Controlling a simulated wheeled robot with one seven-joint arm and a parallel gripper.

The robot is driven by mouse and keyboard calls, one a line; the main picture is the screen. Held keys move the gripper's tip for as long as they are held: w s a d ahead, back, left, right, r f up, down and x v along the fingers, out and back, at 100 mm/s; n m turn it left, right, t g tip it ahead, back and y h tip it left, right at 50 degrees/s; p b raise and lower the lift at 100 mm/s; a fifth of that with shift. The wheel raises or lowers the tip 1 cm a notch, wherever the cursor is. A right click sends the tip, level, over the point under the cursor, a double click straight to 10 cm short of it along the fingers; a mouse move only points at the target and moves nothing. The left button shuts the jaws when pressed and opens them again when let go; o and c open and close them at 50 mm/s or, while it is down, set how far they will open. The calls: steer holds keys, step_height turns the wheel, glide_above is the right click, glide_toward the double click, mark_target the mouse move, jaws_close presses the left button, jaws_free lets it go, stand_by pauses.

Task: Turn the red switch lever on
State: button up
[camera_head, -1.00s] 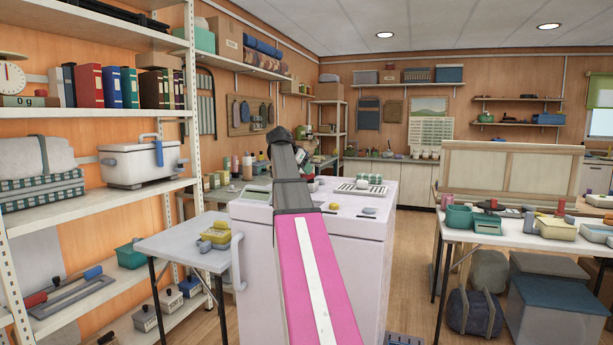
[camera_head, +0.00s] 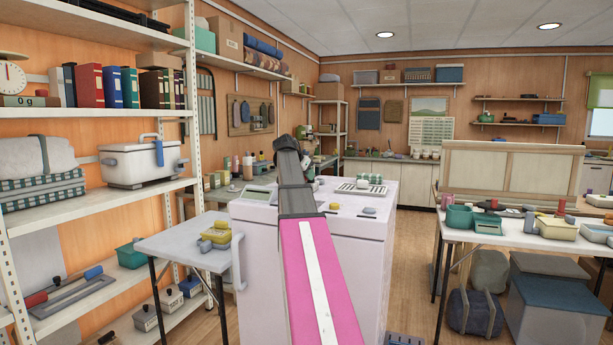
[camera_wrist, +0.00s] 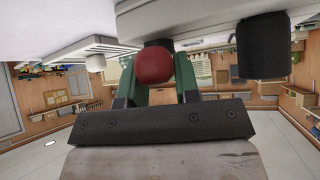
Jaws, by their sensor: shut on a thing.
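The red ball knob of the switch lever (camera_wrist: 154,65) shows in the wrist view, close in front of my gripper (camera_wrist: 156,82). The gripper's two green fingers stand on either side of the knob and are shut on it. The lever's stem is mostly hidden; a dark piece shows just above the knob against a pale housing (camera_wrist: 215,22). In the head view my pink and grey arm reaches over the white cabinet (camera_head: 265,260), and the arm hides the lever and most of the gripper.
In the wrist view, which looks upside down, a black cylinder (camera_wrist: 263,48) hangs right of the knob and a pale round knob (camera_wrist: 96,63) lies left. In the head view a white rack (camera_head: 361,187) sits on the cabinet. A side table (camera_head: 180,244) stands left, a cluttered table right.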

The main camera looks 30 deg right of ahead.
steer(key=shift+s, duration=0.1)
steer(key=n, duration=0.1)
steer(key=n+t+y, duration=0.1)
steer(key=n+t, duration=0.1)
steer(key=shift+s+d+y, duration=0.25)
steer(key=shift+s+y, duration=0.05)
steer(key=shift+s, duration=0.05)
steer(key=shift+s+d+n+t+y, duration=0.2)
steer(key=shift+n+t+y, duration=0.4)
steer(key=shift+n, duration=0.6)
steer(key=shift+s+d+n+t+y, duration=0.15)
steer(key=shift+n+t+y, duration=0.45)
steer(key=shift+n, duration=0.6)
steer(key=shift+w, duration=0.1)
steer(key=o, duration=0.9)
steer(key=v, duration=1)
steer(key=shift+s+r, duration=0.3)
steer(key=shift+s, duration=0.05)
